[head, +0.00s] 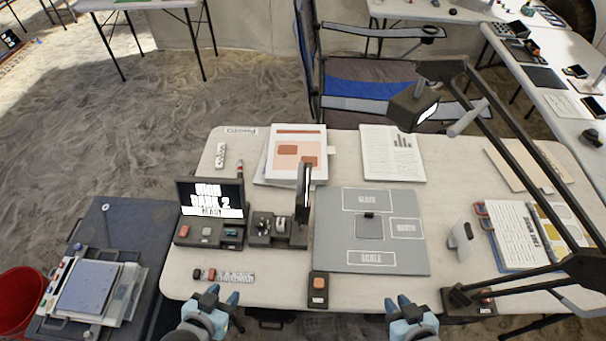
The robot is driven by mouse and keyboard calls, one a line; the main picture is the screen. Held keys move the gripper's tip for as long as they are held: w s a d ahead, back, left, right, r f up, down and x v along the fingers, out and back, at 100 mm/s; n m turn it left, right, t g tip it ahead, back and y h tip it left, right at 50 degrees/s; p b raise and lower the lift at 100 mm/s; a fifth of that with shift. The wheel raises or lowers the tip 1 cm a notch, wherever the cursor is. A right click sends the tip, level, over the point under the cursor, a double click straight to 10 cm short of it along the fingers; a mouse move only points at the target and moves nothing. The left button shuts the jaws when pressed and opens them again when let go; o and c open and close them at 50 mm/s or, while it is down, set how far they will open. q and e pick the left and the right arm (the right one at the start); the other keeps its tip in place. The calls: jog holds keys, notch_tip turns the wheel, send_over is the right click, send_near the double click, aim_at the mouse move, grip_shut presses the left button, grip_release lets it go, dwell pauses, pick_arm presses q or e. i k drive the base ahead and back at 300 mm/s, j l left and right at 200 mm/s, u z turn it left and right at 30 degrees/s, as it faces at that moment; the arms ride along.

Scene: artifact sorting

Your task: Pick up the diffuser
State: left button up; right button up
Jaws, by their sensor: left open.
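No object is labelled as the diffuser. A small upright white panel on a dark foot (460,238) stands right of the grey mat and may be it, but I cannot be sure. My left gripper (222,297) is at the table's front edge, below the small scale bar, with its blue fingertips apart and nothing between them. My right gripper (409,304) is at the front edge below the mat, also with fingertips apart and empty. Both are clear of the white panel.
The labelled grey mat (333,229) lies mid-table. A small screen unit (212,205) and a dark device (267,229) stand left of it. A black lamp arm (526,142) crosses the right side. An orange-button box (318,289) sits at the front. A notebook (517,236) lies right.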

aim_at(463, 232)
jog(key=z, duration=1.3)
jog(key=k+u, duration=0.15)
jog(key=u, duration=1.15)
jog(key=z, duration=1.3)
